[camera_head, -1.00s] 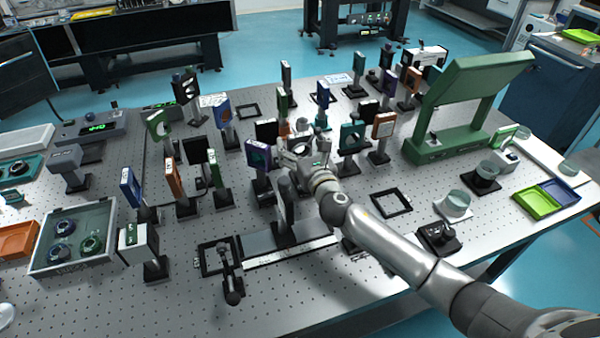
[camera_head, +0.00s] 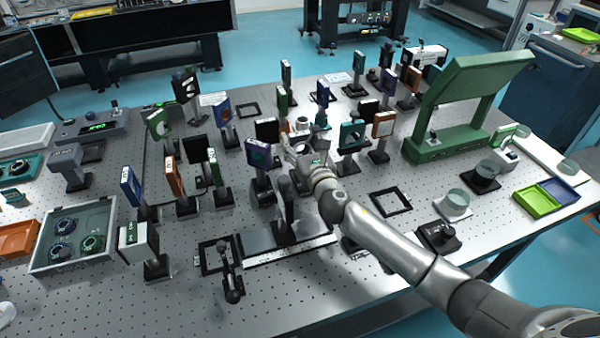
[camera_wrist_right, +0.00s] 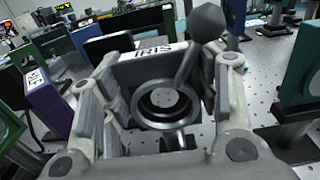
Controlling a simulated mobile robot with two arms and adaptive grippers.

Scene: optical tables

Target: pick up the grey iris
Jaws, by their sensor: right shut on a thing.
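The grey iris (camera_wrist_right: 128,72) shows in the right wrist view as a grey block with an "IRIS" label on top, a round ring aperture and a dark knobbed lever leaning up to the right. My right gripper (camera_wrist_right: 166,80) has one finger on each side of the block and is shut on it. In the head view my right gripper (camera_head: 301,146) is among the mounted optics near the table's middle. There the hand mostly hides the iris, and I cannot tell whether its base is clear of the table. My left gripper is not in view.
A purple mount (camera_head: 258,152) stands close left of my right gripper, and a teal mount (camera_head: 351,134) close right. Several other mounts crowd behind. A black square frame (camera_head: 391,202) lies flat on the table to the right. A large green stand (camera_head: 470,85) rises at the back right.

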